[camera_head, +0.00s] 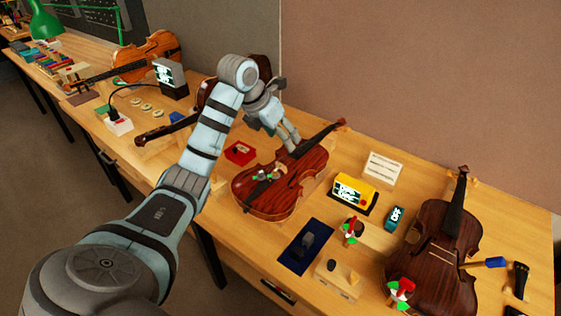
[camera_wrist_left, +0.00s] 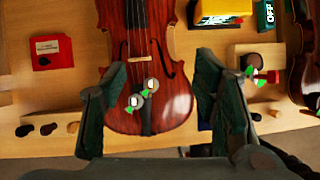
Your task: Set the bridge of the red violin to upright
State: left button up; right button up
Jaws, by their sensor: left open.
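The red violin (camera_head: 247,203) lies face up on the bench in the middle of the head view, its neck pointing to the upper right. Its lower body (camera_wrist_left: 178,107) and strings show in the wrist view. Two round metal and green pieces sit by its tailpiece. My right gripper is not in view.
A red box (camera_head: 240,152) is left of the violin. A yellow device (camera_head: 354,193) and a dark violin (camera_head: 432,268) are to its right. A blue mat (camera_head: 299,262) and a wooden block (camera_head: 337,280) are in front. Another violin (camera_head: 147,58) lies far left.

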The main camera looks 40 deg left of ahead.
aim_at(280, 163)
pick_arm(q)
jog(key=shift+n+g+y, duration=0.4)
jog(key=shift+g, duration=0.2)
jog(key=w+a+f, duration=0.1)
jog(key=f, duration=0.3)
jog(key=w+f+b, duration=0.1)
jog(key=f, duration=0.3)
jog(key=w+a+f+b, duration=0.1)
jog(key=f, duration=0.2)
jog(key=shift+a+f, duration=0.35)
jog(key=shift+f, duration=0.55)
jog(key=shift+w, duration=0.1)
jog(key=shift+c, duration=0.6)
